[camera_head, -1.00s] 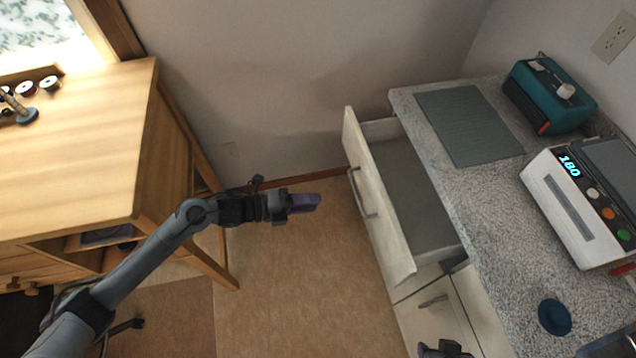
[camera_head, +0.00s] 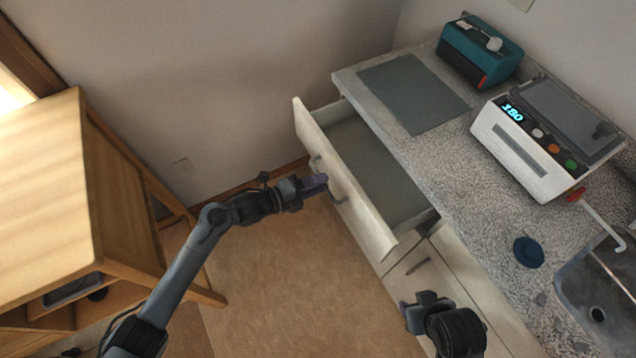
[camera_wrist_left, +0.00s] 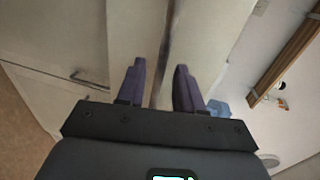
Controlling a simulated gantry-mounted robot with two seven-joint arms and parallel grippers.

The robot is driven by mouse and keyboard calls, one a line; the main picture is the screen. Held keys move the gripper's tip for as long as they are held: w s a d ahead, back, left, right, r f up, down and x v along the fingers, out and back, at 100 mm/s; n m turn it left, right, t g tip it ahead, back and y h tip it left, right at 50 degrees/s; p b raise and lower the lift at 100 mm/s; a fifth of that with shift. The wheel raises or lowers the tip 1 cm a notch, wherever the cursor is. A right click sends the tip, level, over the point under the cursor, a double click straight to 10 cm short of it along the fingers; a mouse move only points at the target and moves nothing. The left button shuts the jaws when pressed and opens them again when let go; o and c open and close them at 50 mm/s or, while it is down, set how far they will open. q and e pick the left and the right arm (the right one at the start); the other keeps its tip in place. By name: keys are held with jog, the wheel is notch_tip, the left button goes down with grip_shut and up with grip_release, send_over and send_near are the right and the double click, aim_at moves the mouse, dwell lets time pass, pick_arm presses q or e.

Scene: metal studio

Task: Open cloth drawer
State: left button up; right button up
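The cloth drawer (camera_head: 362,205) stands pulled out from under the grey counter, with its pale front facing left. Its inside looks empty where I can see it. Its long dark handle (camera_head: 342,190) is on the front face. My left gripper (camera_head: 316,184) is at the drawer front, its purple fingers over part of the handle. In the left wrist view the two fingers (camera_wrist_left: 158,86) stand apart, with the dark handle bar (camera_wrist_left: 164,60) in the gap between them; contact is not clear. My right gripper (camera_head: 408,310) is low beside the lower cabinet; its opening is unclear.
A closed cabinet front (camera_head: 420,268) with a handle is below the drawer. The counter (camera_head: 440,160) holds a grey mat (camera_head: 412,92), a teal device (camera_head: 480,52), a white device reading 180 (camera_head: 530,145) and a blue round object (camera_head: 528,252). A wooden desk (camera_head: 45,190) is at left.

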pick_arm(q)
jog(key=shift+w+d, duration=0.15)
jog(key=shift+d, duration=0.1)
grip_shut()
dwell(1.4)
